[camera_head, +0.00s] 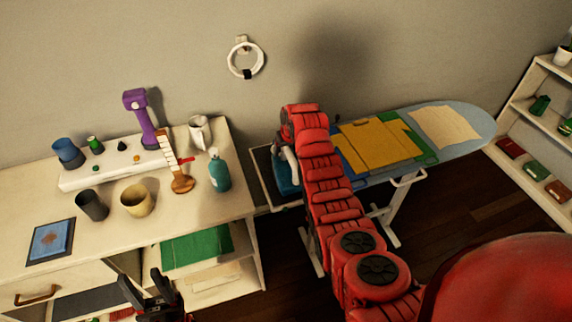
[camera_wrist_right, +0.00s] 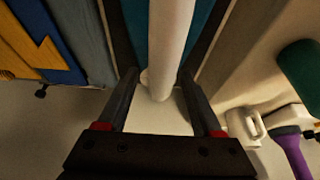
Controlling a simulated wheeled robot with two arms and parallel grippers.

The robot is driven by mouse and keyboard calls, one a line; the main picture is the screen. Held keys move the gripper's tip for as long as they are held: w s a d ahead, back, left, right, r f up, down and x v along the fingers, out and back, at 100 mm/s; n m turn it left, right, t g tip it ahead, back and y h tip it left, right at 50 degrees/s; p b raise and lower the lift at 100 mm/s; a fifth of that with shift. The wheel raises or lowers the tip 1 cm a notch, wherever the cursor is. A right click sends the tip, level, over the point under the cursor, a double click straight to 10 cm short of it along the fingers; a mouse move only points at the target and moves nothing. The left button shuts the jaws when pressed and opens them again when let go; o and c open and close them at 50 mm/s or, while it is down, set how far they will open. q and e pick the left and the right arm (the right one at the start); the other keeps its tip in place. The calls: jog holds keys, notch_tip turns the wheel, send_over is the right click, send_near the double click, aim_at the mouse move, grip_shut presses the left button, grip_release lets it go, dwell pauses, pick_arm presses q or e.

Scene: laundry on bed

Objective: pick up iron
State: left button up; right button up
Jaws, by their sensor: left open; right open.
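The iron stands at the left end of the ironing board; its teal body (camera_head: 287,182) shows in the head view, partly hidden by my right arm. In the right wrist view its white handle (camera_wrist_right: 168,40) runs between the two fingers of my right gripper (camera_wrist_right: 158,80), with teal (camera_wrist_right: 137,20) behind it. My right gripper is open around the handle and not closed on it; whether a finger touches it I cannot tell. My left gripper (camera_head: 160,300) is open and empty at the bottom of the head view, in front of the white dresser.
The ironing board (camera_head: 470,125) holds folded cloths (camera_head: 380,142). The white dresser (camera_head: 110,240) at left carries a purple device (camera_head: 140,115), cups and a teal bottle (camera_head: 219,172). A shelf (camera_head: 530,115) stands at right. Dark floor is clear beyond the board's legs.

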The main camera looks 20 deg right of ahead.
aim_at(284, 156)
jog(key=shift+x, duration=1.3)
grip_shut()
dwell(0.6)
